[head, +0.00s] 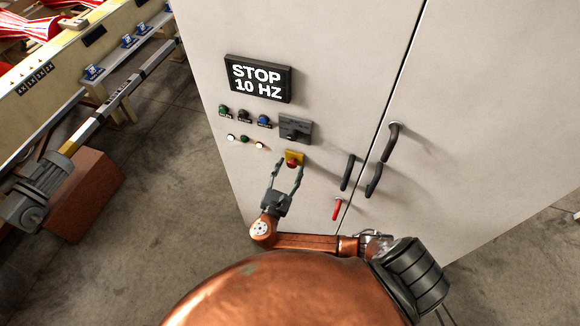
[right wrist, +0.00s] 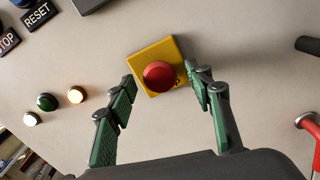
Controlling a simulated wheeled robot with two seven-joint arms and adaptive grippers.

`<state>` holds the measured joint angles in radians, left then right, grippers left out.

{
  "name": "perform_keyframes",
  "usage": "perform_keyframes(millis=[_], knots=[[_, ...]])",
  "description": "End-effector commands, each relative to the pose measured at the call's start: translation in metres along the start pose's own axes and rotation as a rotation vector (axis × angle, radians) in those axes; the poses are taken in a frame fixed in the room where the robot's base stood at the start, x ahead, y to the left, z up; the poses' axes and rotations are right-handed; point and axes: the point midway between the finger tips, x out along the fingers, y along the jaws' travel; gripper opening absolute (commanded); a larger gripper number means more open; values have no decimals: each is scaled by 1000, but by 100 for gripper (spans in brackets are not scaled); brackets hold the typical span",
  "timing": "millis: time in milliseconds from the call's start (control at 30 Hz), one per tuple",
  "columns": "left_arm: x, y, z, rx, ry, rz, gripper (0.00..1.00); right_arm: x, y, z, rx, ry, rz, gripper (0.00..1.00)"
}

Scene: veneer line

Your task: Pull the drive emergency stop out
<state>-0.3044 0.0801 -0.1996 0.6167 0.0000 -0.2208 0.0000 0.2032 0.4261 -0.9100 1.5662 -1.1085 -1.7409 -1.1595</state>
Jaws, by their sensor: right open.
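The drive emergency stop is a red mushroom button (head: 292,163) on a yellow square plate (head: 294,156) on the cabinet front. In the right wrist view the red button (right wrist: 159,76) lies between the fingertips, toward the right one, with the yellow plate (right wrist: 150,52) behind it. My right gripper (head: 288,168) is open, its fingers spread on either side of the button. In the right wrist view my right gripper (right wrist: 160,80) shows both green-padded fingers, neither clearly touching the button. My left gripper is not in view.
The grey cabinet (head: 320,60) has a display (head: 258,79) reading STOP 10 HZ. Several buttons and lamps sit left of the stop. Black door handles (head: 347,172) and a red handle (head: 337,209) stand out to the right. A conveyor frame (head: 50,90) is at far left.

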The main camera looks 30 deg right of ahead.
Motion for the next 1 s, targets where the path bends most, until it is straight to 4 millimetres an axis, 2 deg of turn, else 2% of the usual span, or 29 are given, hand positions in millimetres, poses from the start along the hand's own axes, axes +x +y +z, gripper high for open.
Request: perform_keyframes(millis=[367, 1000], knots=[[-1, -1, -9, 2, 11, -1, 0, 7, 0, 0, 0, 0, -1, 47], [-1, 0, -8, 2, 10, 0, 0, 6, -1, 0, 0, 1, -1, 2]])
